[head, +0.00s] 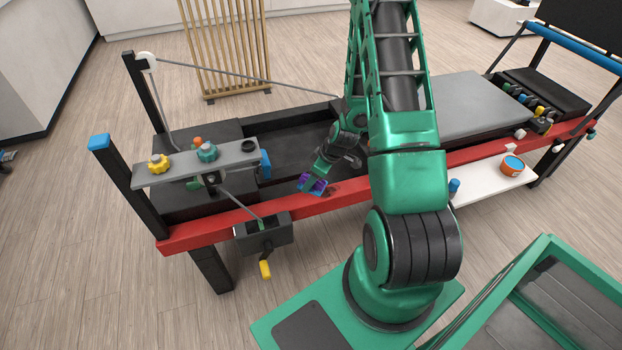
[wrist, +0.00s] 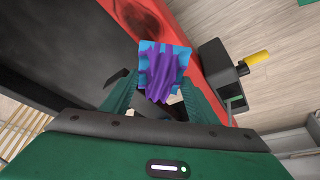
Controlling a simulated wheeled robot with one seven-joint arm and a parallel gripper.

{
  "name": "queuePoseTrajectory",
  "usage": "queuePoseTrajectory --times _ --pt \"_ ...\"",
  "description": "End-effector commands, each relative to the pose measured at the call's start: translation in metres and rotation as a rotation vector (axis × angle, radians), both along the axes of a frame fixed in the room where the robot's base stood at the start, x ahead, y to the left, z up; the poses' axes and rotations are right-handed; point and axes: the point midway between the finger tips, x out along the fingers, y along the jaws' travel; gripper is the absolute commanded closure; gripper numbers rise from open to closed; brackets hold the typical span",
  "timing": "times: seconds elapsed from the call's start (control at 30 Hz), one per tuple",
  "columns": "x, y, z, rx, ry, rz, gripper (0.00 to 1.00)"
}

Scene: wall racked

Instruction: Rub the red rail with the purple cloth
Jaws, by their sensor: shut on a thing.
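The purple cloth (head: 313,184) is held at the tip of my gripper (head: 316,178). In the wrist view the crumpled cloth (wrist: 163,72) lies between the green fingers, with blue patches showing around it. The red rail (head: 215,229) runs along the front edge of the long bench. It also shows in the wrist view (wrist: 189,22), beyond and beside the cloth. The cloth is at the rail; I cannot tell whether it touches.
A grey box with a yellow handle (head: 264,236) hangs on the rail's front, left of the cloth. A grey plate (head: 190,165) with knobs stands at the bench's left end. A white shelf (head: 487,184) bears an orange tin (head: 512,165). Wooden slats stand behind.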

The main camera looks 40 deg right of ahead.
Motion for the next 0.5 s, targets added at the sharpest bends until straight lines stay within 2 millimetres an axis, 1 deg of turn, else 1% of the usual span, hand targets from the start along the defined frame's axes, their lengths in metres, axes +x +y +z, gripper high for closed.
queuePoseTrajectory --times 0.3,0.5 --pt "-0.001 -0.001 -0.028 0.001 0.003 -0.002 0.64" --pt "-0.001 -0.003 -0.041 0.0 0.002 -0.004 0.64"
